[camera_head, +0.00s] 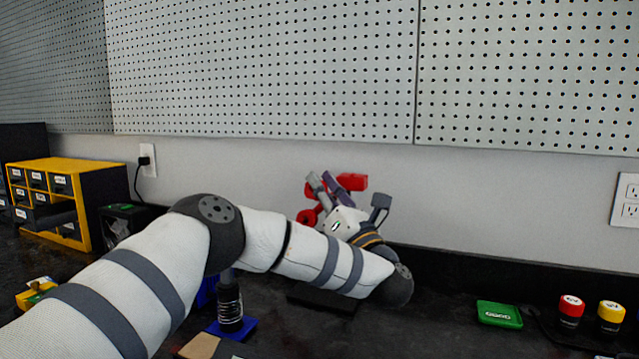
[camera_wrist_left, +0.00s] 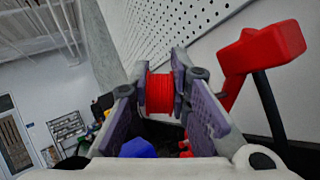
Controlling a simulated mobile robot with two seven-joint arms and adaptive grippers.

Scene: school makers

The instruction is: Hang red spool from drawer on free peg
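The red spool (camera_wrist_left: 159,93) sits between the two fingertips of my left gripper (camera_wrist_left: 160,80) in the left wrist view, with a finger pressed to each end. In the head view my left gripper (camera_head: 330,186) is raised over the middle of the bench, near the wall. A red stand or peg holder (camera_head: 354,182) shows behind it, partly hidden by the gripper. Its red block (camera_wrist_left: 262,48) stands close on the right in the left wrist view, apart from the spool. I cannot make out a free peg. My right gripper is not in view.
A yellow drawer cabinet (camera_head: 90,165) with dark drawers stands at the left. A dark spool on a blue base (camera_head: 232,330) is below my arm. Pegboard (camera_head: 260,65) covers the wall.

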